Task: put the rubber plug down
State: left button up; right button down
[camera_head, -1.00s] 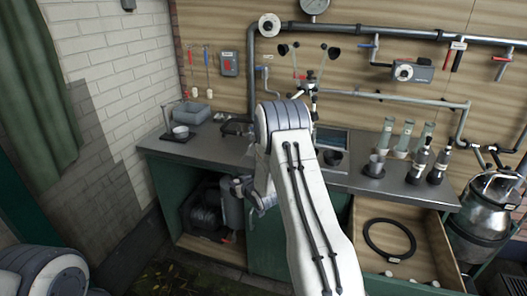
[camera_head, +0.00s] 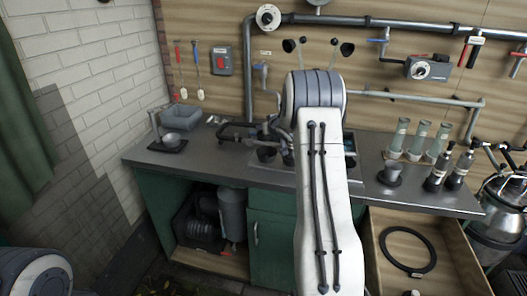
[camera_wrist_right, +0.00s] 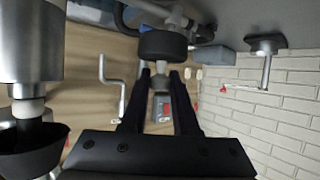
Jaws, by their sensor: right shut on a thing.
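My right gripper (camera_wrist_right: 161,80) is shut on the rubber plug (camera_wrist_right: 163,45). The plug is a black round disc with a short grey stem, and the fingers grip the stem. In the head view my white right arm reaches over the counter by the sink, and hides most of the gripper and the plug. The counter (camera_head: 230,160) is grey metal on a green cabinet. Whether the plug touches anything below it cannot be told. My left gripper is out of view; only part of my left arm shows at the lower left.
An open drawer holds a black ring (camera_head: 408,251). Bare counter shows left of the sink.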

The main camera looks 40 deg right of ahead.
aim_at(269, 139)
jog(key=f, duration=0.5)
jog(key=shift+s+d+b, duration=0.15)
jog(key=shift+d+b, duration=0.15)
jog(key=shift+d, duration=0.1)
notch_tip(269, 139, down, 4)
jog(key=shift+d+r, duration=0.1)
jog(key=shift+r, duration=0.1)
jog(key=c, duration=0.7)
grip_release()
